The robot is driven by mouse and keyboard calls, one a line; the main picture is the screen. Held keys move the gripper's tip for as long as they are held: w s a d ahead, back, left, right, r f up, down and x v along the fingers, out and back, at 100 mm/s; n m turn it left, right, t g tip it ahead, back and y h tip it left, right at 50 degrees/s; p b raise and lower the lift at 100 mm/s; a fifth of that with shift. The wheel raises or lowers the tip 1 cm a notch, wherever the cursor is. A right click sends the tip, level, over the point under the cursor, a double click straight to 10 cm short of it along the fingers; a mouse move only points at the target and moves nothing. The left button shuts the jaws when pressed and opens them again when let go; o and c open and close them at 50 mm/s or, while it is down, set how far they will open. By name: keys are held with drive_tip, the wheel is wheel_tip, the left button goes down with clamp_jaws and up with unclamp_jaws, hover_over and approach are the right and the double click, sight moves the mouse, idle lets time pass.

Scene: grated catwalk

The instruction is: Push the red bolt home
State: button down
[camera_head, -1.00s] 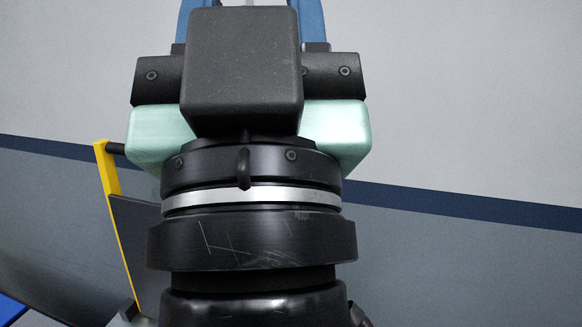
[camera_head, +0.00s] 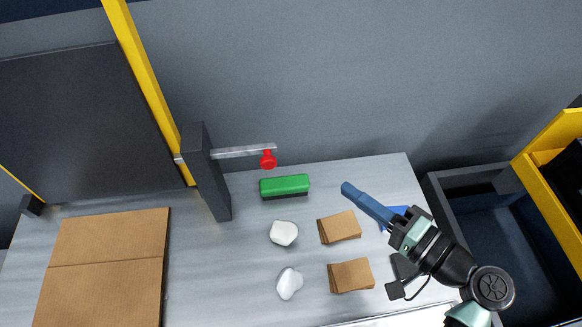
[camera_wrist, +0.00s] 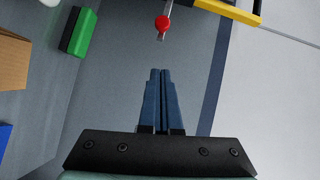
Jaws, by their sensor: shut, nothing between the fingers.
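The bar passes through a dark post (camera_head: 207,172) beside a yellow-framed dark panel (camera_head: 85,120), and a long stretch sticks out to the right. The red knob also shows at the top of the wrist view (camera_wrist: 162,22), ahead of the fingertips. My gripper (camera_head: 346,187) has blue fingers, shut and empty, right of the knob and apart from it. The fingers are together in the wrist view (camera_wrist: 160,72).
A green block (camera_head: 285,180) lies just below the knob. White lumps (camera_head: 284,233), small brown cardboard stacks (camera_head: 340,227) and a large cardboard sheet (camera_head: 105,265) lie on the grey surface (camera_head: 240,290). A dark bin (camera_head: 435,195) and yellow-edged crate (camera_head: 540,160) stand at right.

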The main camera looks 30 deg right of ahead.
drive_tip(key=p, duration=0.3)
approach(271, 153)
drive_tip(key=w+d, duration=0.2)
drive_tip(key=shift+w+a+f+p, duration=0.15)
drive_tip(key=shift+w+a+p, duration=0.1)
drive_tip(key=shift+w+a, duration=0.45)
drive_tip(key=shift+w+a+f+p, duration=0.2)
drive_tip(key=shift+w+a, duration=0.15)
drive_tip(key=shift+a, duration=0.5)
drive_tip(key=shift+a, duration=0.1)
drive_tip(key=w+a, duration=0.2)
drive_tip(key=a, duration=0.5)
drive_tip(key=shift+w, duration=0.25)
drive_tip(key=shift+a+r, duration=0.1)
drive_tip(key=shift+a, duration=0.1)
